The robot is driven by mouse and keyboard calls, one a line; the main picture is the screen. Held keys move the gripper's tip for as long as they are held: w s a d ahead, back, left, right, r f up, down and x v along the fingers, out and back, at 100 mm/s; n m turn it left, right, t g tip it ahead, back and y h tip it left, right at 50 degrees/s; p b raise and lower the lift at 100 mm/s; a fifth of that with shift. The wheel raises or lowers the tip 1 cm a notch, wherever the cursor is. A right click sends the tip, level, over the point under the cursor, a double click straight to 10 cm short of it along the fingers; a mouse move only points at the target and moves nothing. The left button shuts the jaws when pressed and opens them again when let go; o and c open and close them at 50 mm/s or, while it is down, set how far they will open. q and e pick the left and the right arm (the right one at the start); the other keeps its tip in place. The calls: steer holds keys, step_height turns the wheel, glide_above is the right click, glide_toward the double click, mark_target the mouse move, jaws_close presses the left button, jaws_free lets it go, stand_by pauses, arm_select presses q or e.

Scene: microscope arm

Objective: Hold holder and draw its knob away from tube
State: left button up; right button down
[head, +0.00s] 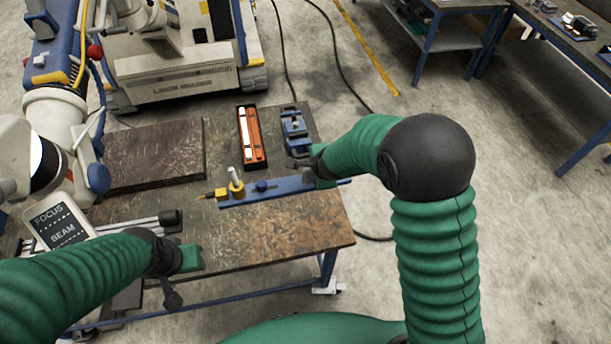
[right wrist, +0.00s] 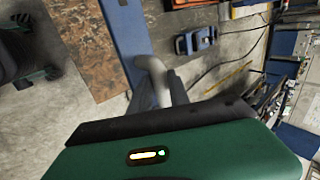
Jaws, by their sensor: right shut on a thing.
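A long blue holder (head: 282,187) lies on the workbench, with a yellow mount (head: 237,190) and an upright white tube (head: 233,175) at its left end. A small blue knob (head: 262,186) stands on its middle. My right gripper (head: 318,174) is at the holder's right part, shut on a pale grey round piece (right wrist: 156,78), which looks like a knob; its fingertips are partly hidden. The blue holder also shows in the right wrist view (right wrist: 126,40). My left gripper (head: 191,258) is over the bench's front left, apart from the holder; its jaw opening is unclear.
An orange-and-white item in a black tray (head: 252,138) and a blue clamp-like device (head: 294,130) stand behind the holder. A dark board (head: 155,155) lies back left. A sign (head: 60,222) and rods (head: 140,224) are at left. The bench front right (head: 300,228) is clear.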

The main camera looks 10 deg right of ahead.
steer(key=shift+d+r, duration=0.25)
steer(key=shift+r, duration=0.6)
arm_select(q)
steer(key=shift+s+d+r, duration=0.1)
steer(key=shift+d+r, duration=0.1)
steer(key=shift+r, duration=0.5)
arm_select(e)
steer(key=shift+d+f, duration=0.1)
arm_select(q)
steer(key=shift+d, duration=0.1)
arm_select(e)
steer(key=shift+f, duration=0.1)
